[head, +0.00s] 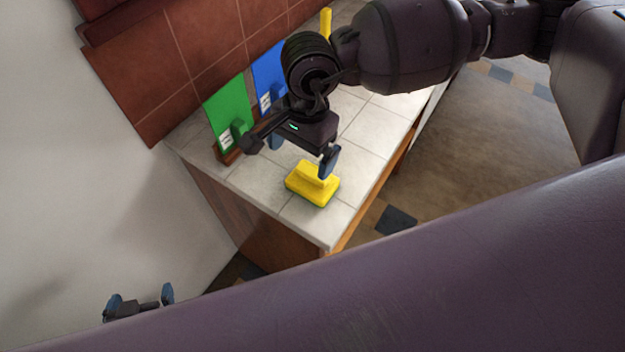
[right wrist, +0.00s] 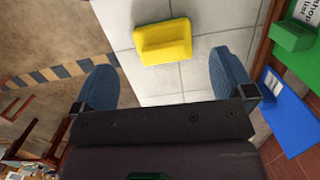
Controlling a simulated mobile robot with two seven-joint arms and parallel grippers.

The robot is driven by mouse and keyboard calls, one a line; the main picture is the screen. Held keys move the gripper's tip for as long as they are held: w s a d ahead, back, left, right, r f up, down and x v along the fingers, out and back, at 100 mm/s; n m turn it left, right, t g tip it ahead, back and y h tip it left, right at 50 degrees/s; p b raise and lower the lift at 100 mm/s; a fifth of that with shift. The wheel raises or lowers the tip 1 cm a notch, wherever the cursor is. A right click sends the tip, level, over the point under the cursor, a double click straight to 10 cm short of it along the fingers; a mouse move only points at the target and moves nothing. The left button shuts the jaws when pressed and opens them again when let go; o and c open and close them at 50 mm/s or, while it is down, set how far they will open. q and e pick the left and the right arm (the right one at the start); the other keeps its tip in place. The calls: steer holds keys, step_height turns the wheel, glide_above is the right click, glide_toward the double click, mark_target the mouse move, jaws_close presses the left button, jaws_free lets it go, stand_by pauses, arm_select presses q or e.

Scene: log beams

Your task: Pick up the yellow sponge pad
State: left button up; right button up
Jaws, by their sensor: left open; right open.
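The yellow sponge pad (head: 313,187) lies on the near end of the tiled counter, with a raised yellow block on top and a thin green layer beneath. In the right wrist view the sponge pad (right wrist: 163,44) shows whole, beyond the fingertips and between their lines. My right gripper (head: 303,155) is open and empty above the sponge, apart from it; its two blue fingers also show in the right wrist view (right wrist: 164,82). My left gripper (head: 141,300) is open and empty at the lower left, away from the counter.
The white tiled counter (head: 355,160) has free room around the sponge. A green board (head: 229,108) and a blue board (head: 268,72) stand along the brown tiled wall. A yellow upright thing (head: 326,22) is farther back. Open floor (head: 480,140) lies right of the counter.

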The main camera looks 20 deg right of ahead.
steer(key=w+d+t+h, duration=0.1)
steer(key=w+d+h, duration=0.1)
steer(key=d, duration=0.1)
glide_above(313, 172)
step_height(313, 172, down, 4)
steer(key=shift+w+a, duration=0.1)
steer(key=shift+f+p, duration=0.7)
steer(key=shift+f, duration=2.45)
steer(key=c, duration=0.9)
steer(key=shift+r, duration=0.15)
